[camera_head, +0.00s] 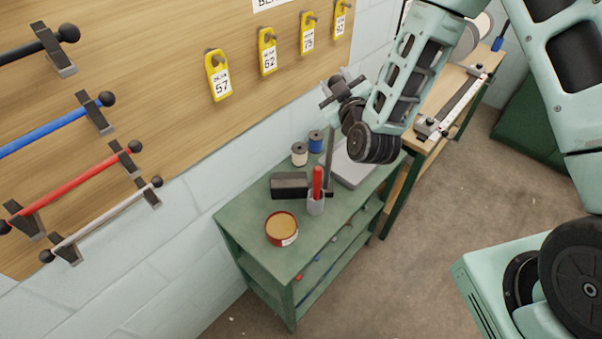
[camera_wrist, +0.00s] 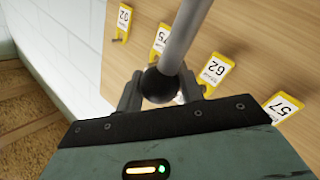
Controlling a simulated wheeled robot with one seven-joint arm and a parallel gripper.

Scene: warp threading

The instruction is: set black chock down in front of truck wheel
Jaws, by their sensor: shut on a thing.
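I see no truck and nothing that is clearly a chock. A dark block (camera_head: 290,185) lies on the green cart; I cannot tell what it is. My gripper (camera_head: 335,90) is raised above the back of the cart, near the tagged board. In the wrist view, my gripper (camera_wrist: 160,92) is shut on a grey rod (camera_wrist: 188,35) with a black ball end (camera_wrist: 158,85). The ball sits between the fingers and the rod runs off the top of the picture. In the head view I cannot clearly make out the held rod.
The green cart (camera_head: 240,222) carries a red-rimmed tin (camera_head: 282,229), a cup (camera_head: 315,205) with a red tool, and spools. Yellow tags (camera_head: 218,75) hang on the wooden board (camera_head: 160,60), beside coloured rods on brackets. A wooden bench (camera_head: 447,92) stands behind. Floor is clear right of the cart.

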